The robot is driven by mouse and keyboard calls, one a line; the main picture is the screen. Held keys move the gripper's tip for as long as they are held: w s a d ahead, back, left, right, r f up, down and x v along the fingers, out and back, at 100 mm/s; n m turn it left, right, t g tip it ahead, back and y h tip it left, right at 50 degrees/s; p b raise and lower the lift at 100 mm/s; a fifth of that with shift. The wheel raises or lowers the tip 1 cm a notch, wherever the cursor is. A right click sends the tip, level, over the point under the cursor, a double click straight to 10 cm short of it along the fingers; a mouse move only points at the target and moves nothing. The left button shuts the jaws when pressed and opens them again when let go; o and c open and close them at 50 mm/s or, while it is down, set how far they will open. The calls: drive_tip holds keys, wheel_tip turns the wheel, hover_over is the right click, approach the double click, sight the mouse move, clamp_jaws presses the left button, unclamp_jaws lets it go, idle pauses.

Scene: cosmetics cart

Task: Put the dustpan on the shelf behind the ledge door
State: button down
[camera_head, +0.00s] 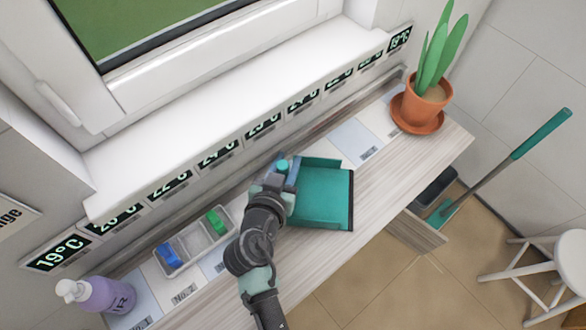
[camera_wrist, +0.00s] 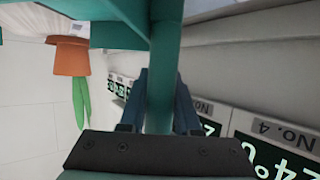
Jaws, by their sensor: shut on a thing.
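The teal dustpan (camera_head: 322,190) is at the middle of the head view, over the wooden ledge (camera_head: 400,180), its pan to the right of my gripper. My gripper (camera_head: 282,178) is shut on its handle. In the wrist view the teal handle (camera_wrist: 163,75) runs between the two fingers (camera_wrist: 160,108), and part of the pan shows at the top. Whether the dustpan touches the ledge I cannot tell. A wooden panel (camera_head: 415,233), perhaps the ledge door, stands out below the ledge's front edge at the right. The shelf behind it is not clearly visible.
A potted plant (camera_head: 424,105) stands on the ledge's right end. A tray (camera_head: 195,240) with blue and green items and a purple bottle (camera_head: 103,296) are at the left. A teal-handled broom (camera_head: 500,165) leans near a dark bin-like shape (camera_head: 434,188). A white stool (camera_head: 540,262) stands lower right.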

wheel_tip(320, 180, up, 28)
drive_tip(key=p, duration=0.1)
